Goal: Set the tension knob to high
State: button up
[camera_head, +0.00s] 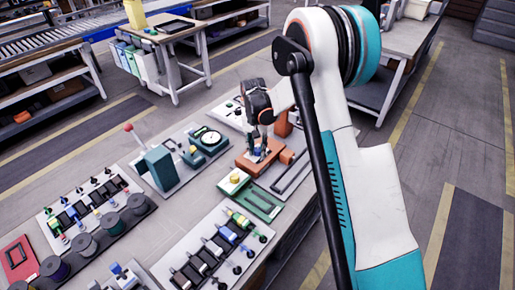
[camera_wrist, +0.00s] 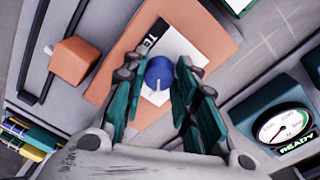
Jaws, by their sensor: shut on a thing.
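The tension knob (camera_wrist: 160,70) is a round blue knob with a white pointer line. In the wrist view the line points toward the bottom of the picture. The knob sits on a white label plate (camera_wrist: 178,45) with a black strip, whose lettering is only partly visible, on an orange block (camera_wrist: 122,46). My gripper (camera_wrist: 158,77) is shut on the knob, with one finger on each side. In the head view my gripper (camera_head: 259,149) reaches down onto the orange block (camera_head: 246,165); the knob is small and partly hidden there. Any scale marks are hidden.
An orange-brown block on a dark rail (camera_wrist: 74,60) lies left in the wrist view. A dial gauge reading READY (camera_wrist: 283,126) stands at the right. In the head view, a yellow button box (camera_head: 234,181) and green frame (camera_head: 263,203) lie in front of the orange block.

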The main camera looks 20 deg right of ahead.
aim_at(256, 149)
jog(key=shift+m, duration=0.7)
jog(key=o, duration=1)
jog(key=shift+o, duration=0.2)
jog(key=shift+r, duration=0.1)
notch_tip(256, 149, up, 12)
jog(key=shift+w+a, duration=0.25)
